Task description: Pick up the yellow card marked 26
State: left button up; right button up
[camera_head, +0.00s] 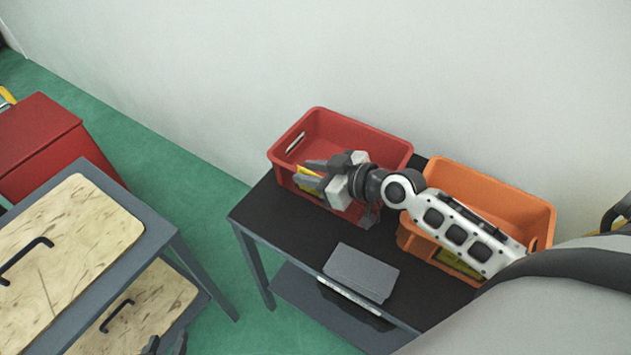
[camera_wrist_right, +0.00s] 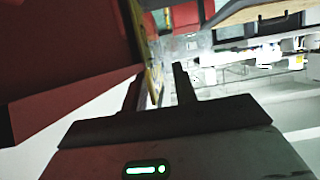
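A yellow card (camera_head: 307,171) is at the front wall of the red crate (camera_head: 362,132); its number cannot be read. My right gripper (camera_head: 311,173) is at that wall with its fingers apart, one on each side of the card. In the right wrist view the card shows edge-on as a yellow strip (camera_wrist_right: 153,86) between the two dark fingers (camera_wrist_right: 157,88), with a gap beside the right finger. The gripper hides part of the card. My left gripper (camera_head: 166,345) shows only its dark fingertips at the bottom edge, apart and empty.
The crate stands on a black table (camera_head: 290,232). An orange crate (camera_head: 505,200) with another yellow card (camera_head: 455,263) stands to the right, partly behind my right arm. A grey flat box (camera_head: 362,271) lies at the front edge. A wood-topped cart (camera_head: 75,235) stands at left.

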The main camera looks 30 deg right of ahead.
grip_shut()
